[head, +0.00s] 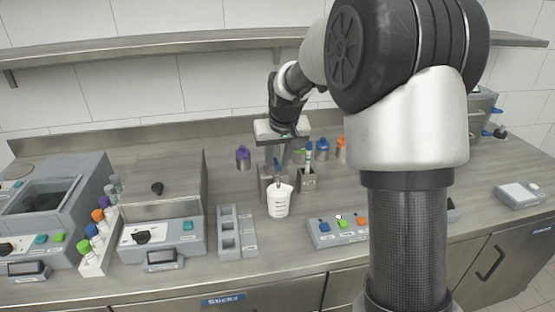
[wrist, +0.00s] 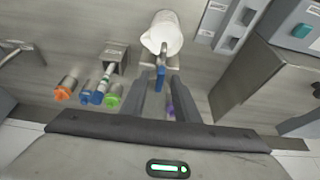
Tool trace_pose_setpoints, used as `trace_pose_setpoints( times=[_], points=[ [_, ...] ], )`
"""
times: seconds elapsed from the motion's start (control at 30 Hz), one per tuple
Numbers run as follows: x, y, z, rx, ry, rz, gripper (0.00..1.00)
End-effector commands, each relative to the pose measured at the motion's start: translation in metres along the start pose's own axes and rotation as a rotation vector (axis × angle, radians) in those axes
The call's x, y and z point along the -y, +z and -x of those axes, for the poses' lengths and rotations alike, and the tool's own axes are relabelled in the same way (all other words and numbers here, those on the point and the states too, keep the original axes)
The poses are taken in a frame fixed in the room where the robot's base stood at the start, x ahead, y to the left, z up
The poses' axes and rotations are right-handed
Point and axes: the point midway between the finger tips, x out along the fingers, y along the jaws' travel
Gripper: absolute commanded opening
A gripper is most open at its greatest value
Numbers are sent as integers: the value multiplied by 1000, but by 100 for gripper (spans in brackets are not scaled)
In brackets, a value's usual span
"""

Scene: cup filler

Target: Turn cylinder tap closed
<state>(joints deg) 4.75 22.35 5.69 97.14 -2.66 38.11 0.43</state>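The cylinder tap (wrist: 161,76) has a blue handle and shows in the wrist view just beyond my fingertips, above the cup. A white cup (head: 281,201) stands upright under the spout on the counter; it also shows at the top of the wrist view (wrist: 163,34). In the head view my gripper (head: 279,163) points down over the filler behind the cup. My gripper's two fingers (wrist: 164,88) are apart, with the blue handle in line with the gap between their tips. I cannot tell whether either finger touches it.
A purple-capped bottle (head: 243,158) stands left of the filler, and an orange-capped one (head: 341,150) right of it. A button box (head: 338,229) lies in front at right, and a grey slotted holder (head: 229,235) at left. Lidded machines (head: 160,225) fill the left counter. A shelf (head: 150,51) runs above.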

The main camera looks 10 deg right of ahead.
Motion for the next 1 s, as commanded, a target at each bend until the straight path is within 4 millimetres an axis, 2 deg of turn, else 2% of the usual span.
trace_pose_setpoints(
  times=[0.07,0.23,0.67,1.0],
  points=[
    [0,0,0,0,0,0,28],
    [0,0,0,0,0,0,0],
    [-2,0,1,0,-21,49,0],
    [-6,-1,1,2,-115,270,0]
  ],
)
